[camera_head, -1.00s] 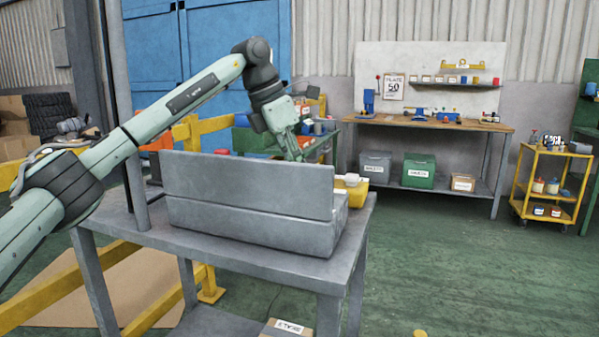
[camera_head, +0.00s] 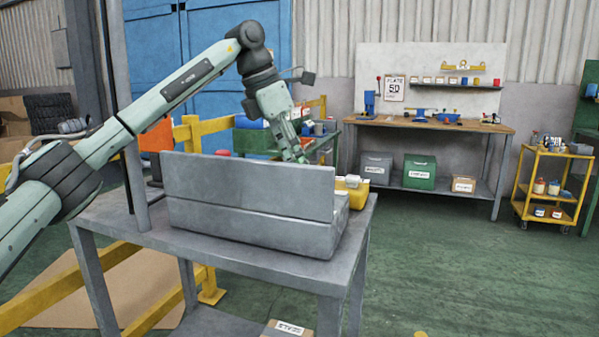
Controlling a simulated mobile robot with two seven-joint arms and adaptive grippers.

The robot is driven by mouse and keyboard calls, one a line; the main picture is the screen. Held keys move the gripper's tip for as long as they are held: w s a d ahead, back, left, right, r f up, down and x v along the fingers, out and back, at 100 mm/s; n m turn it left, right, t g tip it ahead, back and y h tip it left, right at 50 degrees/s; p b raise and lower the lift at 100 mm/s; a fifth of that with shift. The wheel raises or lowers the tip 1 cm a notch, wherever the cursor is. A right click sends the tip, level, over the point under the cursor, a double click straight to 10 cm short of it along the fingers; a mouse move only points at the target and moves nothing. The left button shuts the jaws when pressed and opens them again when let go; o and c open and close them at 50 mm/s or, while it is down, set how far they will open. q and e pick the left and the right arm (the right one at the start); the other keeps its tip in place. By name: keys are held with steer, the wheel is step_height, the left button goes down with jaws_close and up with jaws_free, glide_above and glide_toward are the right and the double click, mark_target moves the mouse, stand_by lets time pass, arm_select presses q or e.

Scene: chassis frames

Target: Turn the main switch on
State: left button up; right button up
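A grey box-like unit (camera_head: 250,215) stands on the grey metal table (camera_head: 275,262), its plain back panel facing me. No switch shows; the far side of the unit is hidden. My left arm comes in from the left and reaches over the panel. My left gripper (camera_head: 296,155) points down just behind the panel's top edge, near its right end. Its fingertips are hidden by the panel, so I cannot tell whether it is open or touching anything. My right gripper is not in view.
A yellow case (camera_head: 352,190) sits at the right end of the table, beside the grey unit. A grey post (camera_head: 131,150) rises at the table's left. Yellow rails (camera_head: 60,282) stand at left. A workbench (camera_head: 430,125) and yellow cart (camera_head: 553,185) stand farther back. Green floor at right is clear.

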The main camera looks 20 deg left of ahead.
arm_select(q)
steer(key=v, duration=0.9)
steer(key=shift+r, duration=0.1)
